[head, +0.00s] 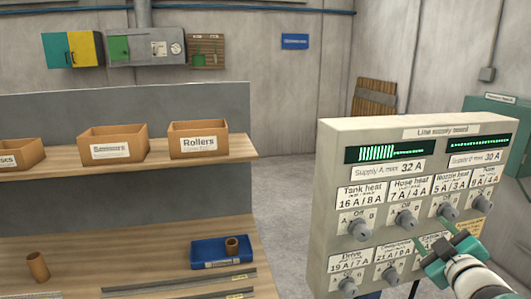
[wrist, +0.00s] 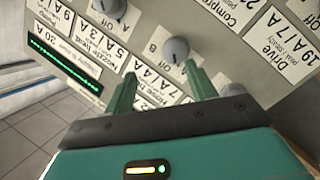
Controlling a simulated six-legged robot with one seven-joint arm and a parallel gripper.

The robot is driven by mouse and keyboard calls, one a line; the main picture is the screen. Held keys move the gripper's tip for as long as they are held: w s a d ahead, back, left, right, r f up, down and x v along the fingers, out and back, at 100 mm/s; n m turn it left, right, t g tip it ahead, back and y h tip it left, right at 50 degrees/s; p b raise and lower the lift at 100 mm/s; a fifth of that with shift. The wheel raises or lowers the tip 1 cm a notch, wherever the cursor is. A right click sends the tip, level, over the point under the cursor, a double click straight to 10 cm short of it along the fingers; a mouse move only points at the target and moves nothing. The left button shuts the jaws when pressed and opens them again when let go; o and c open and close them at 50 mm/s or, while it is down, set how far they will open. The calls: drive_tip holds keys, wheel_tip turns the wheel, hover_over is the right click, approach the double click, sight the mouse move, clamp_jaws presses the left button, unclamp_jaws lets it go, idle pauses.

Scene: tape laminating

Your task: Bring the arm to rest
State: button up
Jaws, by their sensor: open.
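My gripper (head: 440,242) is in front of the lower right part of the line supply board (head: 335,140) in the head view. Its two green fingers are apart with nothing between them. In the wrist view my gripper (wrist: 160,76) points at the board's face, which appears turned and tilted. A grey knob (wrist: 176,50) lies just beyond the fingertips, closest to the right finger; I cannot tell whether they touch. Another knob (wrist: 107,7) is further up. The gripper and arm hide part of the board's lower right controls.
A workbench (head: 110,270) stands at left with a blue tray (head: 207,254), a brown tube (head: 38,267) and metal strips. Its shelf (head: 130,162) holds the Rollers bin (head: 198,140) and other bins. Open floor (head: 290,195) lies between bench and board. A green cabinet (head: 490,112) stands behind the board.

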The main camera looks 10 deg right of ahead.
drive_tip(key=s+a+f+m+g+y, duration=0.1)
drive_tip(key=s+a+f+m+g, duration=0.1)
drive_tip(key=a, duration=0.8)
drive_tip(key=s+a+f+m+g+y, duration=0.2)
drive_tip(key=s+a+f+g, duration=0.1)
drive_tip(key=a, duration=0.7)
drive_tip(key=s+a+f+m+g+y, duration=0.2)
drive_tip(key=s+a+g, duration=0.3)
drive_tip(key=a, duration=0.5)
drive_tip(key=shift+a+f+g, duration=0.15)
drive_tip(key=shift+a+g, duration=0.05)
drive_tip(key=shift+g, duration=0.2)
drive_tip(key=shift+w+d, duration=0.1)
drive_tip(key=shift+d, duration=0.1)
